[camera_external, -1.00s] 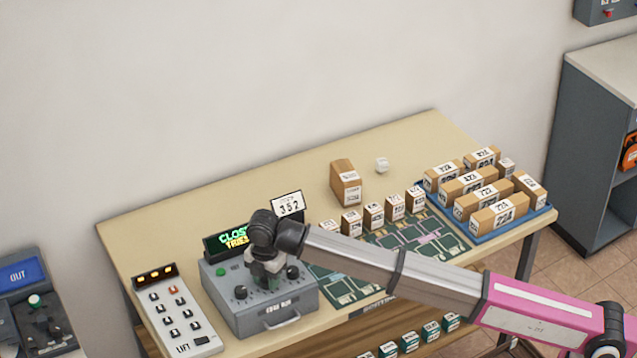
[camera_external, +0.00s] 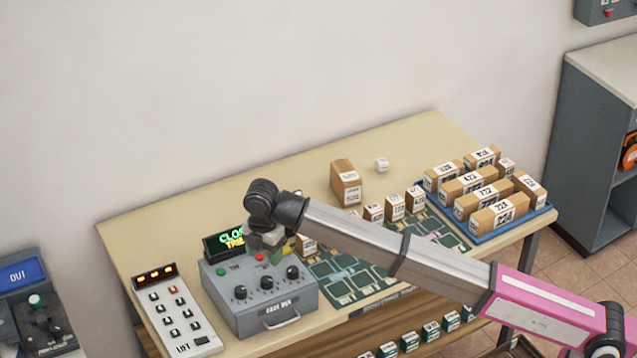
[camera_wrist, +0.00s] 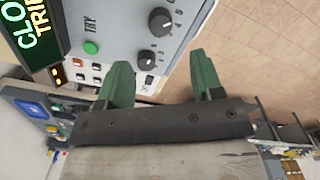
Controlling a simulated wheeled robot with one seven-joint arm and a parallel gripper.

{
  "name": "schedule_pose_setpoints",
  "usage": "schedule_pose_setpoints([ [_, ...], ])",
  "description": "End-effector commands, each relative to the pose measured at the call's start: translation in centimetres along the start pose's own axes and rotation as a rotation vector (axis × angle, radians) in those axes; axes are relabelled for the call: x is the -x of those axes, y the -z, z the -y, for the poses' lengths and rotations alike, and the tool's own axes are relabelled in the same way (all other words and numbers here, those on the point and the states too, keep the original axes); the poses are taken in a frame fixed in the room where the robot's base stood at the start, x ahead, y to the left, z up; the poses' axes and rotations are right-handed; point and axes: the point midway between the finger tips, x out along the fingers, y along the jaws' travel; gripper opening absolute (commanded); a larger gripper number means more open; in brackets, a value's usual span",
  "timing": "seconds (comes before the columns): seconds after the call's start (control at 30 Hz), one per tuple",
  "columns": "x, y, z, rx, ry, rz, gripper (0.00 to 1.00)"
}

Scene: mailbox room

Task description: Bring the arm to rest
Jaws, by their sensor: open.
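My gripper (camera_wrist: 163,82) is open and empty in the wrist view, its two green fingers apart. In the external view my gripper (camera_external: 268,248) hangs above the back part of the grey code box (camera_external: 262,310), apart from its knobs as far as I can tell. The box has a green button (camera_wrist: 91,47), a red button and dark knobs (camera_wrist: 147,60). The lit display (camera_external: 228,241) behind it is partly hidden by my arm and reads "CLO…" and "TRI…".
A keypad panel marked LIFT (camera_external: 175,313) lies left of the box. A green sorting board (camera_external: 345,280) with small boxes lies to the right, under my arm. A blue tray (camera_external: 510,228) holds several parcels. A tall carton (camera_external: 345,182) stands at the back.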

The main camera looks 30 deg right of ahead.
Motion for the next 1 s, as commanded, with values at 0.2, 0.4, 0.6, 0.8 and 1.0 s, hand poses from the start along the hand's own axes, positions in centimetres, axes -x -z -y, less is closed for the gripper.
schedule_pose_setpoints([
  [0.2, 1.6, 0.0, 0.0, 0.000, 0.001, 0.000, 0.61],
  [0.4, 1.6, 0.0, 0.0, 0.000, 0.001, 0.000, 0.61],
  [0.6, 1.6, 0.0, 0.0, 0.000, 0.000, 0.000, 0.61],
  [0.8, 1.5, 0.7, 0.2, 0.004, -0.002, 0.000, 0.61],
  [1.0, 0.1, 7.3, 2.4, 0.044, -0.032, -0.004, 0.61],
])
